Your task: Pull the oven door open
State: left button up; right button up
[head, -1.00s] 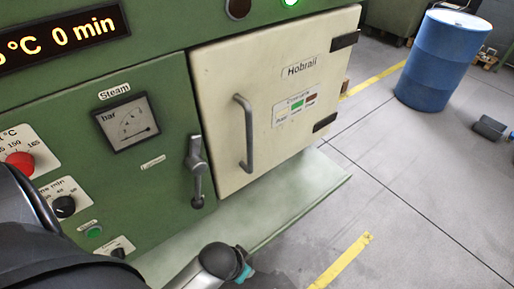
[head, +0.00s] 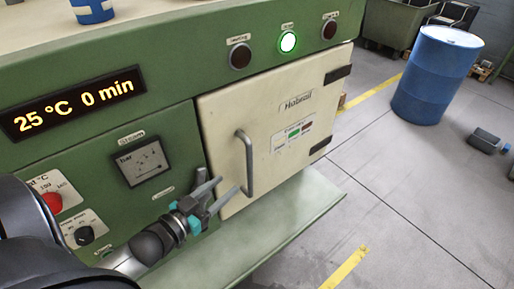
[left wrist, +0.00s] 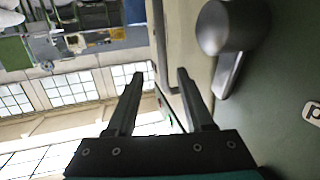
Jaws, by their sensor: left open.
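The oven door (head: 225,114) is a cream panel with a label, and it looks shut against the green oven front (head: 60,143). A grey vertical bar handle (head: 249,165) stands near its left edge. My left gripper (head: 228,187) is open and empty, just left of the handle's lower part, over the area of the latch lever. In the left wrist view the open fingers (left wrist: 160,75) point toward the grey handle bar (left wrist: 159,40), which appears ahead of the gap between them. The rounded latch lever (left wrist: 230,35) is at the right there. Contact with the handle cannot be told.
A green ledge (head: 290,218) runs below the door. A display (head: 75,103), a steam gauge (head: 142,164), and knobs are on the left panel. A blue barrel (head: 436,75) stands at the back right. The floor right of the oven is largely clear.

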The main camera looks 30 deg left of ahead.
pick_arm(q)
jog(key=w+d+r+t+h, duration=0.1)
jog(key=w, duration=1.3)
jog(key=shift+w+d+r+m, duration=0.2)
jog(key=shift+d+r+m, duration=0.1)
jog(key=shift+d+r, duration=0.1)
grip_shut()
dwell(1.4)
